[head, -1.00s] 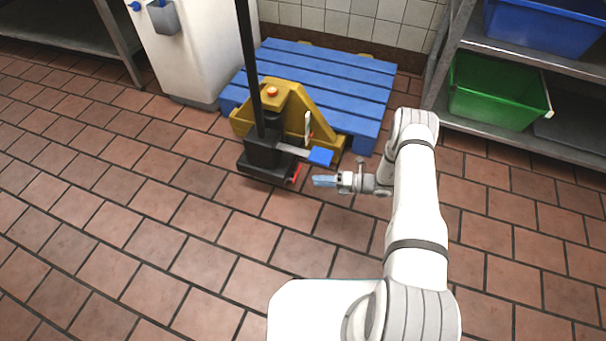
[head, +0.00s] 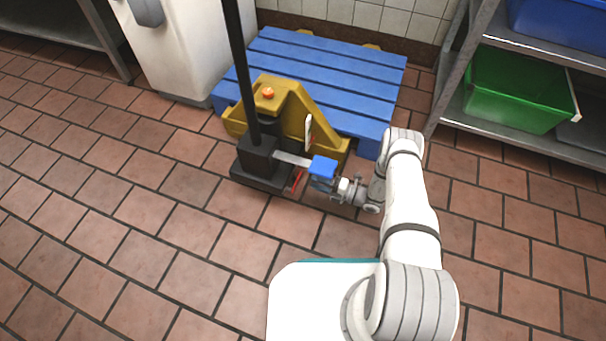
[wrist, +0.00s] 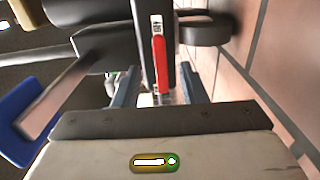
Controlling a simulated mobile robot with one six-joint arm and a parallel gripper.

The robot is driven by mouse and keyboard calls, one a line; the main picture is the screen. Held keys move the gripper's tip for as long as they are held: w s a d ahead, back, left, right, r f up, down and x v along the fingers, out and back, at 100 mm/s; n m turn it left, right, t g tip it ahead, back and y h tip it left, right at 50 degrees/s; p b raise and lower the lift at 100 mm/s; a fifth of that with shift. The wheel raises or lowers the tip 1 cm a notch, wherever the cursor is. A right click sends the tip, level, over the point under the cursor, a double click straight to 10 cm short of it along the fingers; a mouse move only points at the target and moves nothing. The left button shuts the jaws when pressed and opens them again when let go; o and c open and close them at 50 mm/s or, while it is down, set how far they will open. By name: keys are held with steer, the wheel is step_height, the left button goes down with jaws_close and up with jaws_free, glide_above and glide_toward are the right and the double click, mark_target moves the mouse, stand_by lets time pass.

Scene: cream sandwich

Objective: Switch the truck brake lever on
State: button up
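The pallet truck (head: 300,110) is yellow with a black upright post and base, and stands at the blue pallet. A small red lever (head: 298,180) sits low on its black base, below a blue pedal (head: 323,167) on a metal arm. In the wrist view the red lever (wrist: 160,64) lies along a dark bar with a white label at its far end. My gripper (head: 322,184) is beside the truck, just right of the lever and partly hidden under the pedal. Its two blue fingers (wrist: 160,90) are apart, with the lever showing between them; contact cannot be told.
The blue pedal (wrist: 30,115) is close on the left in the wrist view. A blue pallet (head: 345,75) lies behind the truck. A metal shelf with a green bin (head: 520,90) stands at right. The tiled floor (head: 130,250) at front left is clear.

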steer(key=b+x, duration=0.1)
steer(key=x, duration=0.5)
steer(key=shift+a, duration=0.15)
jaws_close()
stand_by(0.4)
